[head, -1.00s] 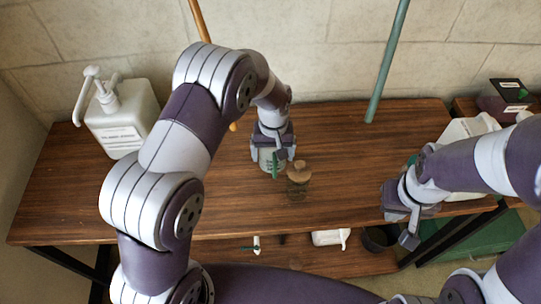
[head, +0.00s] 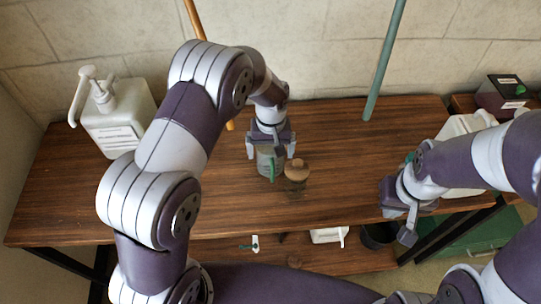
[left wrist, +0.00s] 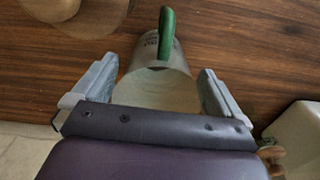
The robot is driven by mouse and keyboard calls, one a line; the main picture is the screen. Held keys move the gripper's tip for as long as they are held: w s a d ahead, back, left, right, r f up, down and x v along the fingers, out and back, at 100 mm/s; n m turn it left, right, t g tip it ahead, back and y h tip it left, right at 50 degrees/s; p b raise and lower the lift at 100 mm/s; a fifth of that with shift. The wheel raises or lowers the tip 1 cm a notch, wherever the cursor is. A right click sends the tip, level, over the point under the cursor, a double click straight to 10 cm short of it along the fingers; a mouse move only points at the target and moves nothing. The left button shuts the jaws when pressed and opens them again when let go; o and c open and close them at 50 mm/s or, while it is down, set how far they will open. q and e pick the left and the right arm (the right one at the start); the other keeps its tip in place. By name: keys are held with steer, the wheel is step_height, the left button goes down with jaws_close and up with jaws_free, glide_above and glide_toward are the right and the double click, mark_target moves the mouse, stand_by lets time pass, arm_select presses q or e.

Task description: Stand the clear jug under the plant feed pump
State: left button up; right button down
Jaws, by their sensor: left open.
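The clear jug (head: 264,163), with a green handle, stands upright on the wooden table near the middle. My left gripper (head: 271,150) is over it, pointing down, with its fingers open on either side. In the left wrist view the jug (left wrist: 160,88) shows its open rim between the spread fingers, with small gaps at both sides. A white pump container (head: 118,122) stands at the table's left end; its label is too small to read. My right gripper (head: 398,214) is at the table's front right edge; its opening is unclear.
A white container (head: 462,128) is at the right end, partly behind my right arm. Orange and teal poles (head: 386,60) rise at the back.

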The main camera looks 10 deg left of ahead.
arm_select(q)
step_height(320, 180, up, 8)
steer(key=shift+d+r, duration=0.1)
steer(key=shift+r, duration=0.55)
steer(key=c, duration=0.4)
steer(key=shift+g, duration=0.4)
steer(key=r+p, duration=0.2)
steer(key=s+r+p, duration=0.1)
steer(key=p, duration=0.2)
steer(key=s+r+p, duration=0.1)
steer(key=r+p, duration=0.1)
steer(key=p, duration=0.1)
steer(key=shift+d+r, duration=0.3)
steer(key=c, duration=1)
steer(key=shift+o, duration=0.2)
steer(key=m+t+p, duration=0.1)
steer(key=m+p, duration=0.1)
steer(key=p, duration=0.5)
glide_above(273, 168)
step_height(273, 168, down, 10)
steer(key=shift+a+r, duration=0.15)
steer(key=shift+f+p, duration=0.4)
steer(key=shift+p, duration=0.1)
step_height(273, 168, down, 4)
steer(key=shift+s+f+p, duration=0.1)
steer(key=shift+s+p, duration=0.05)
steer(key=shift+p, duration=0.7)
steer(key=shift+f, duration=0.3)
